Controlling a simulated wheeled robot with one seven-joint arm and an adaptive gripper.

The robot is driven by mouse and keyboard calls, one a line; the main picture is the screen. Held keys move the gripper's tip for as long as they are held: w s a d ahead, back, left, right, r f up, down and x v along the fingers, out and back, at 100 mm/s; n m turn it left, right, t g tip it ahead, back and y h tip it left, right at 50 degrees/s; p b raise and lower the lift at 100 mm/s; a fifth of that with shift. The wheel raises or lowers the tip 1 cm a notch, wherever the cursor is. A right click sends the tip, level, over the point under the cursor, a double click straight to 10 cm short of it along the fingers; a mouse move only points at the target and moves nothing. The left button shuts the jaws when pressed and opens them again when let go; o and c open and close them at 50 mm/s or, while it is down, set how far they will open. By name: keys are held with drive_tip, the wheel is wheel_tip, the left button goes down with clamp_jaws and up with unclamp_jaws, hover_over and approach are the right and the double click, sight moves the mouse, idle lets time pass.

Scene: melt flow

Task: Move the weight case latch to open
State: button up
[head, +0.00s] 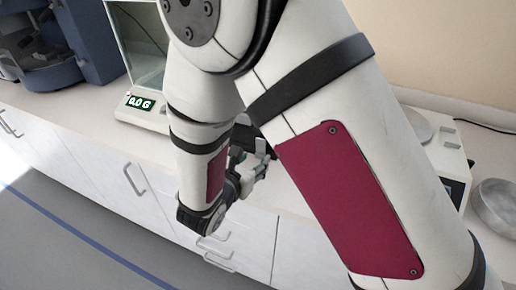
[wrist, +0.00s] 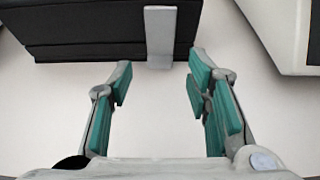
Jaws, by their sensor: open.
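The weight case (wrist: 80,28) is a black box at the top of the wrist view, cut off by the frame edge. Its latch (wrist: 160,35) is a light grey flat tab that hangs down over the case's front edge. My gripper (wrist: 158,85) is open, with green pads on both fingers. Its fingertips lie just short of the case, and the latch's lower end is between them in the picture, nearer the right finger. I cannot tell whether they touch. In the head view my arm hides most of the case, and my gripper (head: 255,165) shows only partly at the counter's front edge.
A balance (head: 140,105) with a lit display stands on the counter left of my arm. Another instrument (head: 445,165) and a metal bowl (head: 497,203) stand to the right. A pale device (wrist: 285,30) is close on the right in the wrist view. Drawers (head: 110,175) run below the counter.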

sight(259, 156)
drive_tip(key=shift+x, duration=1.7)
clamp_jaws()
